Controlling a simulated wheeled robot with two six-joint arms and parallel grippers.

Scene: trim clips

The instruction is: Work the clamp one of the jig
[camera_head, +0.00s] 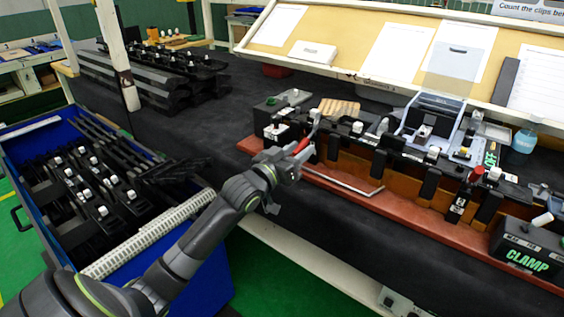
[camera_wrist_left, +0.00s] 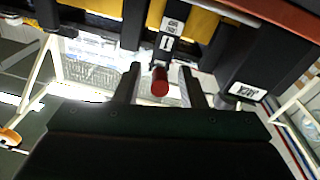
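The jig (camera_head: 345,192) is a long reddish-brown base with a dark trim strip held along its top. Clamp one (camera_head: 303,146) shows as a red handle at the jig's left end, beside my left gripper (camera_head: 285,168). In the left wrist view, the round red tip of clamp one (camera_wrist_left: 160,82) points towards the camera, below a black block labelled 1. My left gripper's two fingers (camera_wrist_left: 161,88) stand apart on either side of the red tip, with a visible gap at each side. Another clamp with a red knob (camera_head: 477,172) stands further right on the jig. My right gripper is not shown.
A blue bin (camera_head: 200,292) with black parts stands at the left. A black box marked CLAMP (camera_head: 529,250) sits at the jig's right end. A grey holder (camera_head: 433,112) stands behind the jig. Black trim parts (camera_head: 150,75) are stacked at the back left. Dark bench surface between is clear.

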